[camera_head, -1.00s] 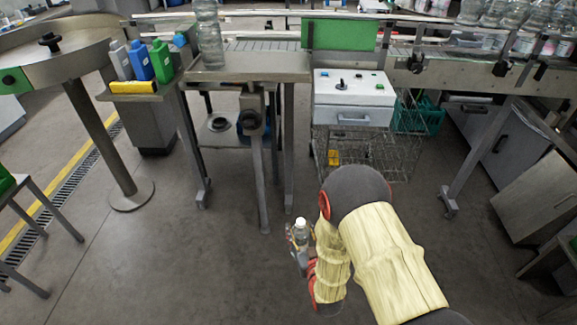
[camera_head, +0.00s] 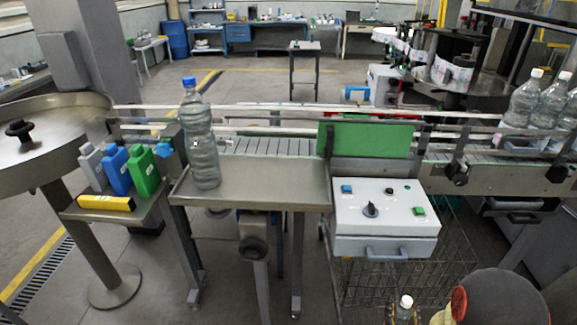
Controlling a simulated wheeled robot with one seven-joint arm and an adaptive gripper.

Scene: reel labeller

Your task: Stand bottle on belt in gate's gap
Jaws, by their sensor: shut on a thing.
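A clear bottle with a white cap (camera_head: 405,303) shows at the bottom edge, its lower part cut off. My gripper (camera_head: 404,319) is shut on it, mostly out of the frame, in front of and below the control box. The slatted belt (camera_head: 270,146) runs across the middle behind a steel shelf, well above and beyond my gripper in the picture. A green panel (camera_head: 350,140) stands upright at the belt's front side and hides part of it. I cannot tell which part is the gate or where its gap lies.
A large blue-capped bottle (camera_head: 203,150) stands on the steel shelf (camera_head: 270,185). Grey, blue and green jugs (camera_head: 145,170) and a yellow block (camera_head: 106,203) are at left. A control box (camera_head: 387,225) sits over a wire basket. Several clear bottles (camera_head: 522,100) stand at right.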

